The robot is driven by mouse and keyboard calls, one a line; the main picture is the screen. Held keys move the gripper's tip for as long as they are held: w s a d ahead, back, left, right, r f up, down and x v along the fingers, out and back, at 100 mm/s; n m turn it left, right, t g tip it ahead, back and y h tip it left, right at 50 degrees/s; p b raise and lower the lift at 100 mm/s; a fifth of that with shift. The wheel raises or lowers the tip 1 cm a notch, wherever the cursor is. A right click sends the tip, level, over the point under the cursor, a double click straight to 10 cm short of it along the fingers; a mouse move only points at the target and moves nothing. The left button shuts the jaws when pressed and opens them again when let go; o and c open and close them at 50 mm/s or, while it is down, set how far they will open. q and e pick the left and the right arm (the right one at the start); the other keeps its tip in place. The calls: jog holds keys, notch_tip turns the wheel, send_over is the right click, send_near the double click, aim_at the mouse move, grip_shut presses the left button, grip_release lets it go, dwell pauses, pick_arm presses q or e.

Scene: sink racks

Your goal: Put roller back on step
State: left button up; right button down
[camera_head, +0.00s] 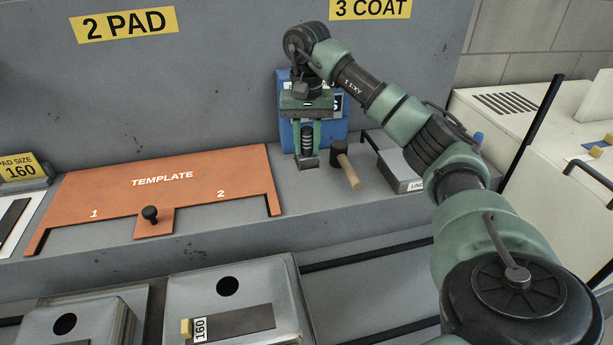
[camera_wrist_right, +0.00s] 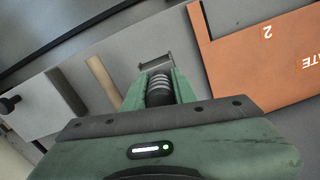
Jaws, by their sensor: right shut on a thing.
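My right gripper (camera_head: 306,148) points down in front of the blue box and is shut on the roller (camera_head: 307,140). The roller has a dark ribbed grip between the two green fingers and a metal end below them. In the right wrist view the ribbed grip (camera_wrist_right: 158,92) sits between the fingers, with the metal end (camera_wrist_right: 155,62) beyond. The roller looks upright, just over or on the grey step (camera_head: 330,205). I cannot tell whether its lower end touches. My left gripper is not in view.
A mallet (camera_head: 347,168) with a wooden handle lies just right of the roller. A grey lidded box (camera_head: 400,170) stands farther right. The orange template (camera_head: 160,185) lies to the left. A blue box (camera_head: 335,125) stands behind. The step's front strip is clear.

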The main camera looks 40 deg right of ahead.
aim_at(307, 155)
notch_tip(307, 155, down, 4)
jog(key=shift+p, duration=0.4)
notch_tip(307, 155, down, 4)
jog(key=shift+f+p, duration=0.1)
jog(key=shift+p, duration=0.3)
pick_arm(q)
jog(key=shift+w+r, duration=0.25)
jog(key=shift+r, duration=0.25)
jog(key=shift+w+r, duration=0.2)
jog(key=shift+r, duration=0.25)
pick_arm(e)
jog(key=c, duration=1.1)
grip_release()
jog(key=shift+c, duration=0.2)
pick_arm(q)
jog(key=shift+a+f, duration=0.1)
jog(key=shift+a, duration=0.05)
